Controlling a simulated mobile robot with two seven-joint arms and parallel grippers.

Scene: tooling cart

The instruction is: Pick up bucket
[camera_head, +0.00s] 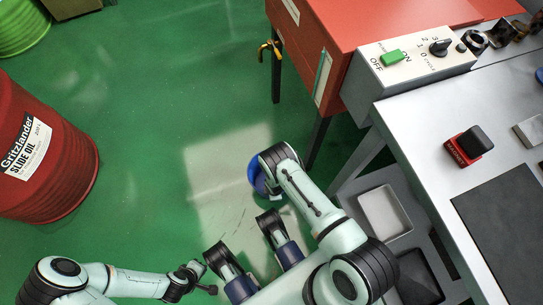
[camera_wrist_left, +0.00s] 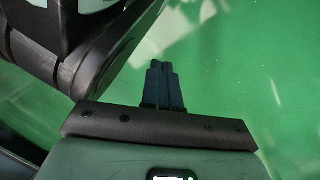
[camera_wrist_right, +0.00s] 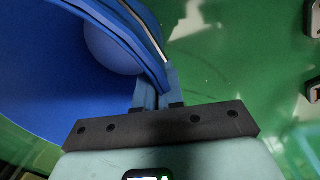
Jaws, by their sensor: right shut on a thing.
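A blue bucket (camera_head: 257,177) shows in the head view below the red cabinet, over the green floor, mostly hidden behind my right arm. In the right wrist view the bucket (camera_wrist_right: 40,75) fills the upper left, with its open inside, its rim and a thin wire-like line along the edge. My right gripper (camera_wrist_right: 157,88) is shut on the bucket's rim. A rounded, lighter blue shape shows inside it. My left gripper (camera_wrist_left: 160,68) has its fingers together with nothing between them. It is low over bare floor at the lower left of the head view.
A red oil drum (camera_head: 45,160) stands at left. A red cabinet (camera_head: 330,45) and a switch box (camera_head: 415,60) are at upper right. The grey workbench (camera_head: 420,125) is at right, with a light tray (camera_head: 385,213) on a lower shelf. Green floor between drum and bench is clear.

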